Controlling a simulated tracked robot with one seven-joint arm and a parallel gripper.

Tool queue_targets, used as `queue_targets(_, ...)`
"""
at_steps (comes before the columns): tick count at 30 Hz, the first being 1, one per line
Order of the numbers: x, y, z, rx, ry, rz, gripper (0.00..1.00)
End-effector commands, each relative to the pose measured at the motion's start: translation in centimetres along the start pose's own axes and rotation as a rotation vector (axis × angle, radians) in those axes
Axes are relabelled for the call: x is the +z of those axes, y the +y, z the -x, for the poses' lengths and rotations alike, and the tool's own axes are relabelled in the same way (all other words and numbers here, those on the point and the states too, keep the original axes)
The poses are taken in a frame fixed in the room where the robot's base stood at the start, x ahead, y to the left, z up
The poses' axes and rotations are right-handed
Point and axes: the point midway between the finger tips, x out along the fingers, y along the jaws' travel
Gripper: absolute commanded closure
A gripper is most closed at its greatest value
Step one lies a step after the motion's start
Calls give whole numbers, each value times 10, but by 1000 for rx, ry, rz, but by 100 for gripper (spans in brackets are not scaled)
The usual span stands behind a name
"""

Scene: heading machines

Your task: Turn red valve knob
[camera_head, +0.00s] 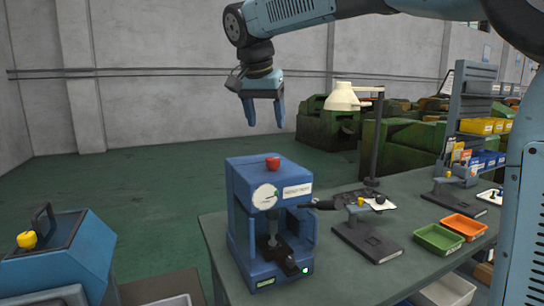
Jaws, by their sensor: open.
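The red valve knob (272,163) sits on top of a blue bench machine (240,215) with a round white gauge (265,196) on its front. The machine stands at the near left end of a green workbench. My gripper (265,118) hangs above the knob, pointing down, with its two fingers apart and nothing between them. A clear gap shows between the fingertips and the knob. How far the gripper is in front of or behind the knob cannot be told from this one view.
A desk lamp (342,98) stands on the workbench (410,215) right of the machine. A black handle sticks out at the machine's right side. Green (438,238) and orange (463,226) trays lie farther right. Another blue machine (65,262) with a yellow knob (27,240) stands at lower left.

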Motion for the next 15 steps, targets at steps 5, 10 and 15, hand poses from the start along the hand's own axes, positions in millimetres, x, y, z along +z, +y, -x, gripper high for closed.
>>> queue_targets(5, 0, 1, -33, 3, -2, 1, 33)
queue_targets(10, 1, 1, -63, 4, -3, 1, 33)
queue_targets(15, 1, 1, -90, 2, -2, 1, 33)
